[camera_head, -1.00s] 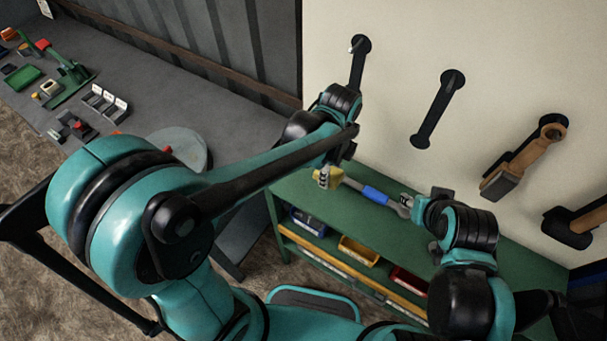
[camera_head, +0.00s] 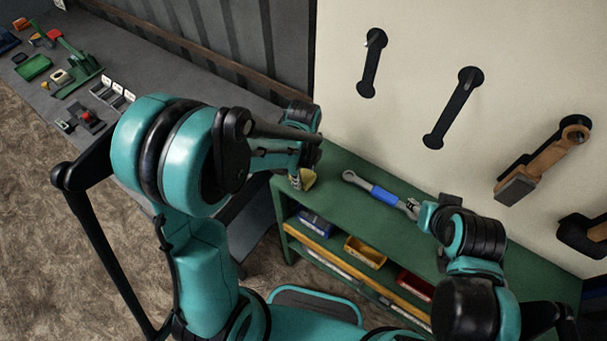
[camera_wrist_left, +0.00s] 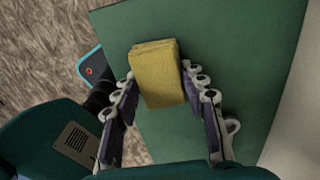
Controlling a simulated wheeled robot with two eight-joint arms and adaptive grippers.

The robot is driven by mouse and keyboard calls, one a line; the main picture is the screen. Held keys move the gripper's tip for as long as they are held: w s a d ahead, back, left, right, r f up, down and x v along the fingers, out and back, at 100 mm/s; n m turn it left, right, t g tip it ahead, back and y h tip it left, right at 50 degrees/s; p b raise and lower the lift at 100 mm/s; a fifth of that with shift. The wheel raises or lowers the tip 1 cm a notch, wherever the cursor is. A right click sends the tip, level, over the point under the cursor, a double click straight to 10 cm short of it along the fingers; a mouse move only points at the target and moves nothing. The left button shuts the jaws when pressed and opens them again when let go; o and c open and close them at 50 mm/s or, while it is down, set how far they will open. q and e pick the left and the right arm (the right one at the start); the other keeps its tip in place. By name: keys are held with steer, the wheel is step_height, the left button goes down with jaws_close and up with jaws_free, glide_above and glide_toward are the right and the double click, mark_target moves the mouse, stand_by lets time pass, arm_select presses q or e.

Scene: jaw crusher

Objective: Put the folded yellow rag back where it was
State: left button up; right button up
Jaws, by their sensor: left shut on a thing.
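The folded yellow rag (camera_wrist_left: 157,73) sits between the fingers of my left gripper (camera_wrist_left: 161,88) in the left wrist view, with the green bench top behind it. In the head view my left gripper (camera_head: 302,181) is shut on the rag (camera_head: 309,178) at the left end of the bench. I cannot tell whether the rag touches the bench top. My right gripper (camera_head: 418,212) is at the right end of a wrench with a blue handle (camera_head: 384,195). Its fingertips are too small to tell whether they grip it.
The green bench (camera_head: 345,222) has bins on its shelf below. Black wall brackets (camera_head: 453,108) and a brown tool (camera_head: 540,165) are on the pale wall behind. A grey table (camera_head: 150,70) with small parts stands at the left. The bench top between rag and wrench is clear.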

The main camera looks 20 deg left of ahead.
arm_select(q)
steer(key=shift+s, duration=0.1)
steer(key=shift+f, duration=0.15)
steer(key=o, duration=1.2)
